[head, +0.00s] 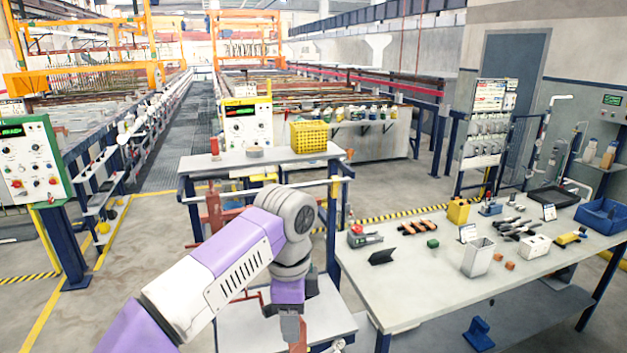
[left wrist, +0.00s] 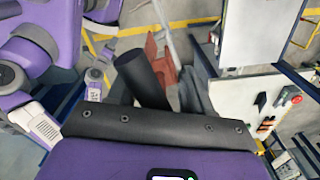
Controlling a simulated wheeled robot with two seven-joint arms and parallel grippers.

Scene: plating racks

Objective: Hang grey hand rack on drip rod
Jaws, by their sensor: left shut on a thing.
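My left gripper (head: 291,328) hangs down at the lower middle of the head view, over a low pale surface (head: 335,310). In the left wrist view a grey form (left wrist: 195,97) shows behind a dark cylinder (left wrist: 142,78), too unclear to name surely. Reddish-brown rack parts (head: 214,208) stand at the left end of the tall bench, and reddish parts show in the wrist view (left wrist: 150,52). My right gripper is out of view.
A tall grey bench (head: 275,165) with a yellow basket (head: 309,137) stands ahead. A long table (head: 410,290) at right carries tools, a white bin (head: 478,257) and a blue tray (head: 602,215). A green control panel (head: 30,160) stands left. Floor between panel and bench is clear.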

